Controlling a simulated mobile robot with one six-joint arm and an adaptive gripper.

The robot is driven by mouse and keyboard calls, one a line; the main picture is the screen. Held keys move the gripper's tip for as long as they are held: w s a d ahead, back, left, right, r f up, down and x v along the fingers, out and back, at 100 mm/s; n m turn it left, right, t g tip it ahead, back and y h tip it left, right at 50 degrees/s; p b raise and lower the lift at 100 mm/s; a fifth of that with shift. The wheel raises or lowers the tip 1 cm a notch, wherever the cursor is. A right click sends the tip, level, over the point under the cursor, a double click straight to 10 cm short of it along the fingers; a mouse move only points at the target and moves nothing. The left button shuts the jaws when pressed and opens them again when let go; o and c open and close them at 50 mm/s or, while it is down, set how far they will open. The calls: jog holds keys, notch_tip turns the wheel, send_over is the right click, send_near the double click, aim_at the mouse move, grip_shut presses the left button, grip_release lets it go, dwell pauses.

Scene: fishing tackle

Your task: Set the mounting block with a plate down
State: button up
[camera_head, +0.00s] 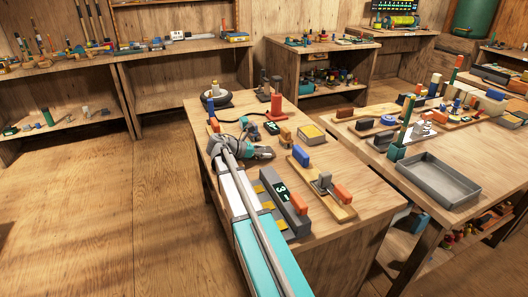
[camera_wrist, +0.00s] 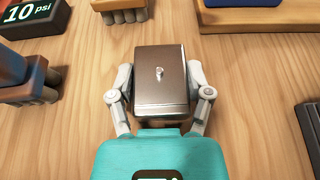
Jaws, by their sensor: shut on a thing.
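The mounting block (camera_wrist: 160,75) is a brown-grey box with a metallic top plate and a small bright stud in its middle. It sits between the two fingers of my gripper (camera_wrist: 160,88), which press on its left and right sides in the wrist view. Wood tabletop shows around it; I cannot tell whether its underside touches the wood. In the head view my gripper (camera_head: 243,150) is low over the left part of the near table (camera_head: 345,180), and the block is not clearly made out there.
A dark gauge box marked 10 psi (camera_wrist: 28,12) lies at the upper left in the wrist view, above a blue and brown piece (camera_wrist: 25,75). In the head view a long grey box with a display (camera_head: 285,200) lies nearby. A grey tray (camera_head: 438,180) stands on the right table.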

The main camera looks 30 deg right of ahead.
jog(key=shift+s+a+f, duration=0.2)
jog(key=shift+s+f, duration=0.2)
jog(key=shift+f, duration=0.05)
jog(key=o, duration=1.2)
jog(key=shift+r, duration=0.1)
jog(key=shift+w+r+p, duration=0.4)
jog(key=shift+r+p, duration=0.15)
jog(key=shift+p, duration=0.35)
jog(key=shift+d+r+p, duration=0.1)
jog(key=shift+r+p, duration=0.3)
notch_tip(320, 180, up, 7)
jog(key=p, duration=0.7)
jog(key=shift+r, duration=0.15)
jog(key=s+a+r+p, duration=0.1)
jog(key=s+r+p, duration=0.2)
jog(key=r+p, duration=0.1)
jog(key=s+a+r+p, duration=0.2)
jog(key=s+r+p, duration=0.2)
jog(key=s+a+r+p, duration=0.2)
jog(key=s+r+p, duration=0.2)
jog(key=shift+a, duration=0.1)
